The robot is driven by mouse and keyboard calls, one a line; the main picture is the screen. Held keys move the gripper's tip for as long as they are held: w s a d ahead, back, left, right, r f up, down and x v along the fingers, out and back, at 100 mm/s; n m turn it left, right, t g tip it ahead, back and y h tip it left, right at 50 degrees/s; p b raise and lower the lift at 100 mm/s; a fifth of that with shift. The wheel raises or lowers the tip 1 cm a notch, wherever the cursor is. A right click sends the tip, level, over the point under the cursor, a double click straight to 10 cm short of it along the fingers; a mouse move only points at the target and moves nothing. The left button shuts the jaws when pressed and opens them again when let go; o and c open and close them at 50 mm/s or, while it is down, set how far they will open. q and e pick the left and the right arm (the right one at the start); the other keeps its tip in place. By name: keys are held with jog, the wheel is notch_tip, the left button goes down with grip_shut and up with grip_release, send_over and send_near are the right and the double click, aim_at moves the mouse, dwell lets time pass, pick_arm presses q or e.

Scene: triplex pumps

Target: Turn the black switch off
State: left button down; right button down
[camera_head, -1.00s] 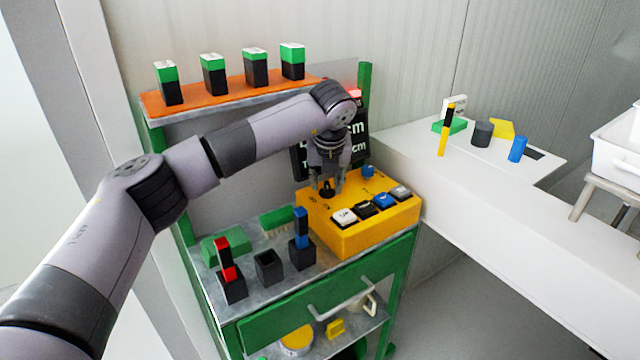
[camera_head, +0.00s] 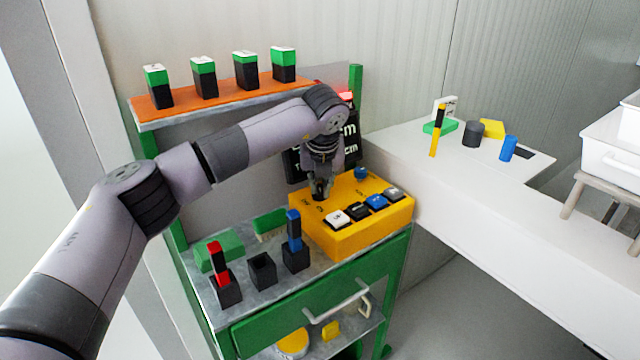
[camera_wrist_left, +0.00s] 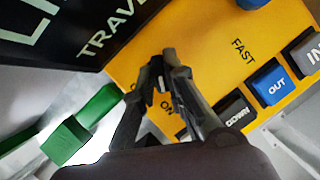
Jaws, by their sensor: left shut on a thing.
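The yellow control box (camera_head: 341,236) stands on the top of the green cart and also shows in the left wrist view (camera_wrist_left: 203,40). My left gripper (camera_head: 320,192) points down over the box's left part. Its fingers are closed in on the black switch (camera_wrist_left: 157,86), which is mostly hidden between the fingertips in the left wrist view. The letters "ON" show beside the fingers in that view; the other label is mostly covered. The switch's exact position cannot be told. My right gripper is not in view.
Several push buttons, one a white one (camera_head: 337,218), line the box's front edge. A black sign (camera_head: 352,140) stands behind it. Black holders, one with a blue-topped piece (camera_head: 294,232), stand left of the box. An orange shelf (camera_head: 215,97) is above.

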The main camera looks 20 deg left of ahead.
pick_arm(q)
jog(key=shift+f, duration=0.1)
jog(key=shift+a+m+h+b, duration=0.1)
jog(key=shift+m+h+b, duration=0.25)
jog(key=shift+m, duration=0.45)
jog(key=c, duration=1.6)
grip_release()
jog(key=shift+c, duration=0.2)
